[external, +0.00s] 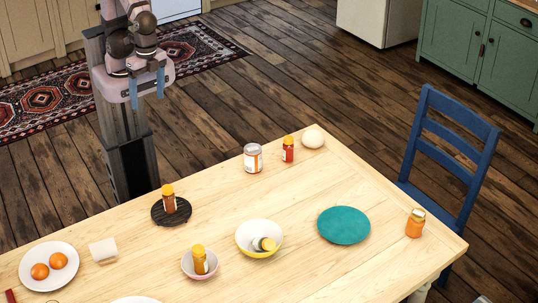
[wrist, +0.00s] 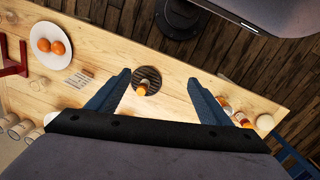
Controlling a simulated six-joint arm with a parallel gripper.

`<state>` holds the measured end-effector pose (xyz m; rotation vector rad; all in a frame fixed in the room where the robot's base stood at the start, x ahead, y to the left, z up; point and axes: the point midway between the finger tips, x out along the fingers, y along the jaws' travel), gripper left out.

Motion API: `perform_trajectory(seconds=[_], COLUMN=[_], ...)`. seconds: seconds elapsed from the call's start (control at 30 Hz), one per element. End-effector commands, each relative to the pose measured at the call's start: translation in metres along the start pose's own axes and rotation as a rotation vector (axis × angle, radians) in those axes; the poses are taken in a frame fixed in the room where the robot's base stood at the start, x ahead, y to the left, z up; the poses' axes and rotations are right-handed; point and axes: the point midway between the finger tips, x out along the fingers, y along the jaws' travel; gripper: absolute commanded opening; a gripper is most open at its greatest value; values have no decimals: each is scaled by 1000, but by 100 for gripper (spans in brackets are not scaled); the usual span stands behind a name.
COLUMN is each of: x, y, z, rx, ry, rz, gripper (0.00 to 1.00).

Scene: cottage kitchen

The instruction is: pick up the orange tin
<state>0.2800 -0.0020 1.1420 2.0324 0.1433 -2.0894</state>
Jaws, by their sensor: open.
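The tin (external: 253,158) is a short can with a metal rim and a pale label with orange-brown on it. It stands upright near the table's far edge in the external view. My gripper (external: 147,90) is open and empty, high up beyond the table's far edge, left of the tin and well apart from it. In the wrist view my gripper's two blue fingers (wrist: 158,82) are spread wide. There the tin seems to be among the small items beside the right finger, partly hidden; I cannot tell its outline clearly.
Right of the tin stand a red bottle with a yellow cap (external: 288,150) and a pale round object (external: 313,137). A bottle stands on a dark round trivet (external: 158,214). Bowls (external: 258,251), a teal plate (external: 352,238) and an orange jar (external: 415,223) are nearer. Bare wood surrounds the tin's near side.

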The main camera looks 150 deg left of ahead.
Motion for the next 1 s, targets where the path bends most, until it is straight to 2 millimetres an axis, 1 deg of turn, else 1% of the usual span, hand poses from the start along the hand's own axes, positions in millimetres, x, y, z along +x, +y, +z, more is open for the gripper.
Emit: perform_trajectory(seconds=[0.03, 0.17, 0.27, 0.3, 0.37, 0.4, 0.47, 0.5, 0.57, 0.6, 0.67, 0.7, 0.83, 0.9, 0.97, 1.0], x=[14, 30, 43, 47, 52, 53, 53, 52, 47, 44, 36, 30, 8, -2, -11, -15], y=[-2, -1, -1, -2, -6, -11, -21, -30, -48, -62, -87, -105, -163, -191, -214, -228], z=[-3, -14, -30, -38, -55, -67, -86, -99, -118, -130, -147, -156, -171, -174, -173, -172], rx=[-93, -360, -612, -726, -901, -1018, -1185, -1291, -1439, -1532, -1659, -1730, -1891, -1943, -1971, -1986], ry=[-10, -41, -69, -83, -102, -115, -132, -144, -158, -168, -179, -185, -198, -199, -199, -197], rz=[36, 154, 278, 338, 440, 513, 629, 710, 840, 931, 1075, 1171, 1451, 1582, 1683, 1748], gripper=[73, 73, 73, 73, 73, 73, 73, 73, 73, 73, 73, 73, 73, 73, 73, 73])
